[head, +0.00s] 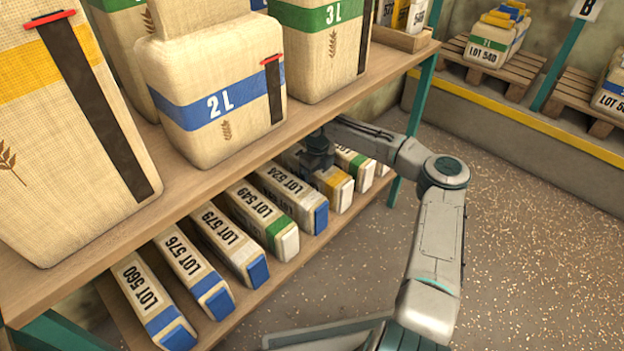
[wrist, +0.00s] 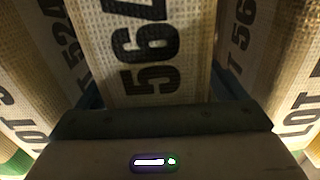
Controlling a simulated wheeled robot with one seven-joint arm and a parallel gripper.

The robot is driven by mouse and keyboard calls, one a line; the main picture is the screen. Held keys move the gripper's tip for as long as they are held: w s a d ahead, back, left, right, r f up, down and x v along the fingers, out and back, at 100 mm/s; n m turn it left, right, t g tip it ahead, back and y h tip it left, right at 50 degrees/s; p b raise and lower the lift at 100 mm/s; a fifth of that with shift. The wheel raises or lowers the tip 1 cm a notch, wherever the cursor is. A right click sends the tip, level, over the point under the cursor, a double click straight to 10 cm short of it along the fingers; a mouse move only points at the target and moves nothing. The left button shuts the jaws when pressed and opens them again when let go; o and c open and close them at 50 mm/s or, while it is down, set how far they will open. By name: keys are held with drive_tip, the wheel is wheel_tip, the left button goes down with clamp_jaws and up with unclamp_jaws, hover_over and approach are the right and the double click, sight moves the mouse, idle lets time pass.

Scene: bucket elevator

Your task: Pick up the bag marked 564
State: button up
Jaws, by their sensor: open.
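The bag marked 564 (wrist: 140,45) fills the middle of the wrist view, its black digits facing the camera. In the head view the yellow-banded bag (head: 334,187) under my gripper (head: 319,160) appears to be this one; its label is hidden there. It lies in the row on the lower shelf. My gripper is open, with a dark finger on each side of the bag in the wrist view. I cannot tell whether the fingers touch it.
The bag marked 524 (head: 291,190) lies close on the left, and a green-banded bag (head: 354,160) on the right. The upper shelf (head: 225,165) with large sacks overhangs the row. The speckled floor (head: 540,230) at right is clear.

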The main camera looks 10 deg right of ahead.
drive_tip(key=shift+a, duration=0.1)
drive_tip(key=c, duration=1.8)
drive_tip(key=shift+a+r, duration=0.1)
drive_tip(key=shift+r, duration=0.05)
clamp_jaws()
drive_tip(key=shift+w, duration=0.1)
